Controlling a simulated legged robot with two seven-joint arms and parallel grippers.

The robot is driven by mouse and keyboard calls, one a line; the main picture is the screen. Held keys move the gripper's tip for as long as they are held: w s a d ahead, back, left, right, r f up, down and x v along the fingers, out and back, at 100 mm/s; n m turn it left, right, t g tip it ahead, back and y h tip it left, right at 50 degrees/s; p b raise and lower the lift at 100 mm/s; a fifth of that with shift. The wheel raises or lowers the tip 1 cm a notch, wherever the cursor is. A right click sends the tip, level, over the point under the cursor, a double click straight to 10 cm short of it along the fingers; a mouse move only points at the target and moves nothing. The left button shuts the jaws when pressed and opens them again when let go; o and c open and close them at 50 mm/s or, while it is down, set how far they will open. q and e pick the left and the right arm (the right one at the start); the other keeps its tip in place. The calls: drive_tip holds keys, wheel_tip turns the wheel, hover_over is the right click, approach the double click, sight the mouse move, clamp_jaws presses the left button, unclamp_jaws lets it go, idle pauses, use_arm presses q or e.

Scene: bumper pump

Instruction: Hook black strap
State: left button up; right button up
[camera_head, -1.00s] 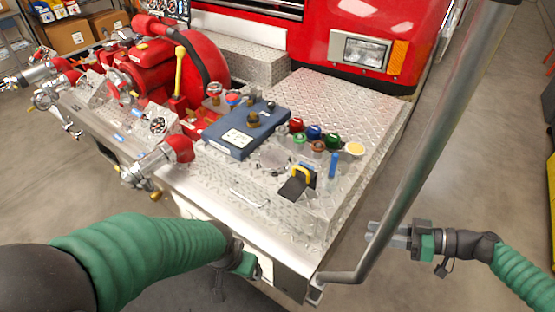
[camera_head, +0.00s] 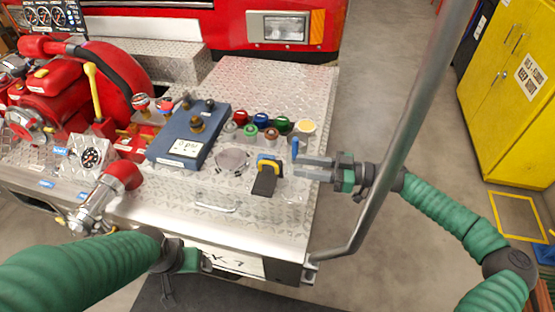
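The black strap (camera_head: 264,184) hangs down from a yellow piece (camera_head: 269,164) on the right part of the diamond-plate bumper deck. My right gripper (camera_head: 297,168) reaches in from the right, its two parallel fingers pointing left with a gap between them. It is open and empty, its tips a little right of the strap. Its height above the deck is hard to tell. My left gripper (camera_head: 203,262) is low in front of the bumper's front face. Its fingers are mostly hidden and I cannot tell whether it is open.
A grey metal bar (camera_head: 415,120) slants up from the bumper's front right corner, with my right wrist close by it. A row of coloured caps (camera_head: 263,119) and a blue box (camera_head: 190,138) stand behind the strap. A yellow cabinet (camera_head: 515,90) stands at right.

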sight(272, 164)
drive_tip(key=x, duration=0.7)
drive_tip(key=s+p+x, duration=0.1)
drive_tip(key=x, duration=0.2)
drive_tip(key=shift+w+a+r, duration=0.1)
drive_tip(key=shift+a+r, duration=0.05)
drive_tip(key=shift+a, duration=0.1)
drive_tip(key=shift+d, duration=1.2)
drive_tip(key=shift+c, duration=2.5)
drive_tip(key=shift+a, duration=0.3)
clamp_jaws()
drive_tip(key=shift+a, duration=0.25)
use_arm(q)
drive_tip(key=shift+s+a+r, duration=0.1)
drive_tip(key=shift+a+r, duration=0.45)
drive_tip(key=shift+a, duration=0.1)
drive_tip(key=shift+d, duration=0.1)
